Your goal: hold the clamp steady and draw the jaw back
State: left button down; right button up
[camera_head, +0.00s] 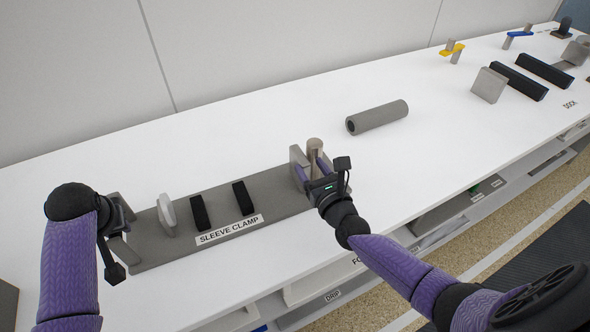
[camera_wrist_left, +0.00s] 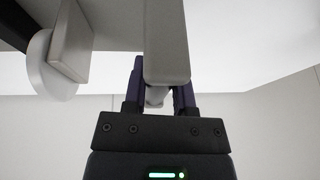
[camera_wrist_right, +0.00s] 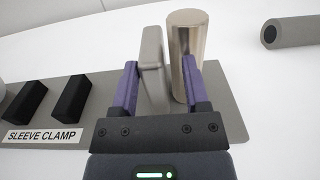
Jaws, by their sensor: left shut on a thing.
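The sleeve clamp is a long grey base (camera_head: 222,203) with a "SLEEVE CLAMP" label. A pale round-faced jaw (camera_head: 167,215) stands near its left end; it also shows in the left wrist view (camera_wrist_left: 40,70). My left gripper (camera_head: 122,222) is at the left end, shut on a grey bar (camera_wrist_left: 167,50); its fingertips are partly hidden. At the right end stand a grey upright plate (camera_wrist_right: 152,60) and a metal cylinder (camera_wrist_right: 188,50). My right gripper (camera_wrist_right: 158,80) is open there, fingers to either side of the plate, with the cylinder beyond the right finger. Contact cannot be told.
Two black blocks (camera_head: 200,212) (camera_head: 243,198) sit on the base between the jaw and the right end. A grey hollow sleeve (camera_head: 377,117) lies on the white bench (camera_head: 270,130) behind. Black bars (camera_head: 518,82) and a grey block (camera_head: 489,85) are far right.

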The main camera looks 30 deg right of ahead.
pick_arm(q)
jog(key=shift+s+f, duration=0.1)
jog(key=shift+f, duration=0.1)
pick_arm(e)
jog(key=shift+a, duration=0.1)
jog(key=shift+s+f, duration=0.1)
jog(key=shift+s, duration=0.25)
pick_arm(q)
jog(key=shift+r, duration=0.1)
jog(key=shift+a, duration=0.1)
pick_arm(e)
jog(key=s, duration=1.1)
jog(key=shift+s+a, duration=0.2)
jog(key=shift+s, duration=0.05)
pick_arm(q)
jog(key=c, duration=0.9)
grip_release()
jog(key=shift+r, duration=0.1)
jog(key=o, duration=0.5)
jog(key=shift+w, duration=0.2)
jog(key=shift+o, duration=0.3)
pick_arm(e)
jog(key=shift+w+a, duration=0.1)
